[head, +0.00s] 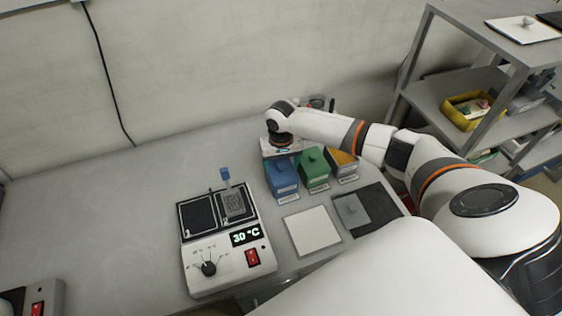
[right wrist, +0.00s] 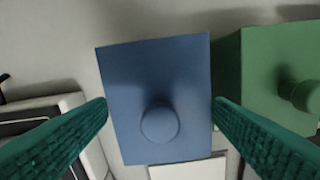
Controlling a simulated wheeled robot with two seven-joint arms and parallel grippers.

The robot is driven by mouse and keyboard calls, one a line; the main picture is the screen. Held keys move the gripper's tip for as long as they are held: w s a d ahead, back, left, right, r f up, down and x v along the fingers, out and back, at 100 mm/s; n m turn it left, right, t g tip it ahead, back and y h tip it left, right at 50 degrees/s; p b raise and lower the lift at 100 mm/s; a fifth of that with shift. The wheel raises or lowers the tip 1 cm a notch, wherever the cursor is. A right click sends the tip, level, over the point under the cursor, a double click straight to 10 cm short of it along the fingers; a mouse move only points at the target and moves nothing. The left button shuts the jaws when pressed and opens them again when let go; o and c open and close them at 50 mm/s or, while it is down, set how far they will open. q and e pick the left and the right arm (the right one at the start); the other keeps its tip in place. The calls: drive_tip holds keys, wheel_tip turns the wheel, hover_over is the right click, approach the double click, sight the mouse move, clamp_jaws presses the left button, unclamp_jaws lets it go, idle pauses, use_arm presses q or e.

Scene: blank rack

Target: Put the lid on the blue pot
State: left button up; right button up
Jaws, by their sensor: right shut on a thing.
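The blue pot (head: 283,186) stands on the bench, leftmost of a row of three coloured pots. Its top, with a blue lid and round knob, lies just under my right gripper (head: 283,152). In the right wrist view the square blue lid (right wrist: 135,85) fills the space between the teal fingers of my right gripper (right wrist: 162,108). The fingers are at its two opposite side edges, shut on it. Whether the lid sits fully down on the pot is hard to tell from these angles. My left gripper is not in view.
The green pot (head: 314,175) stands close at the right of the blue one, then an orange pot (head: 346,166). A hot plate device (head: 222,265) reading 30 °C stands at the left front. A white pad (head: 312,232) and a dark mat (head: 378,212) lie in front.

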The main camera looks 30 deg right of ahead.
idle(0.4)
drive_tip(key=o, duration=1)
drive_tip(key=shift+o, duration=0.2)
wheel_tip(320, 180, up, 7)
drive_tip(key=p, duration=0.8)
drive_tip(key=shift+f, duration=0.1)
